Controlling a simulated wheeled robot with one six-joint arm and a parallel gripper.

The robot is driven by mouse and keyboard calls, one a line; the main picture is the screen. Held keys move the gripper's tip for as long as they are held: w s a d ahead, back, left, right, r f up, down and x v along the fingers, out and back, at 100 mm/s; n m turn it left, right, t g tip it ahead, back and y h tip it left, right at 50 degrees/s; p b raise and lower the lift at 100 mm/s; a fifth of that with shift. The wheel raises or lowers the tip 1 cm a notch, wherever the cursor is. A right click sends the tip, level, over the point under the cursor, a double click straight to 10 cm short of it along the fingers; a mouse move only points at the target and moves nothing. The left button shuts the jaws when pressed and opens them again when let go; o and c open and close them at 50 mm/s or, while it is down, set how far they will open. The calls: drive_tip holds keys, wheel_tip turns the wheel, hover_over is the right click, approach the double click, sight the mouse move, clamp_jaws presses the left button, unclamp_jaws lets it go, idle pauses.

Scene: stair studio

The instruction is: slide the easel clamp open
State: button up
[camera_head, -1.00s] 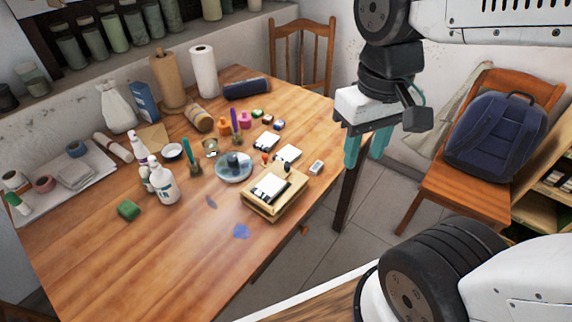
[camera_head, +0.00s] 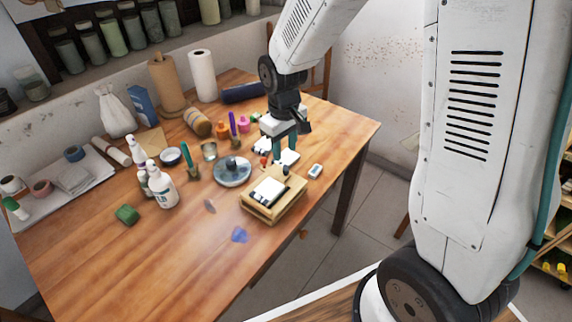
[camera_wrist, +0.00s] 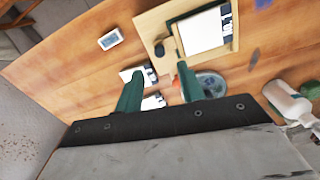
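The small wooden easel (camera_head: 262,213) lies on the table near its right edge, with a white pad (camera_head: 268,190) on it. In the wrist view the easel (camera_wrist: 150,27) is at the top, with the white pad (camera_wrist: 202,33). A small dark knob (camera_head: 286,171) stands at the easel's back edge and also shows in the wrist view (camera_wrist: 160,48); it may be the clamp, but I cannot tell for sure. My gripper (camera_head: 289,150) is above the table behind the easel. In the wrist view its teal fingers (camera_wrist: 158,80) are apart, with nothing held between them.
White cards (camera_wrist: 138,76) lie under my fingers. A blue-grey plate (camera_head: 232,181) is left of the easel, and a small white device (camera_head: 315,171) is right of it. The table front is mostly clear.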

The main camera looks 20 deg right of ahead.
sight(286, 168)
wheel_tip(286, 168, down, 7)
drive_tip(key=shift+d+r, duration=0.1)
idle(0.3)
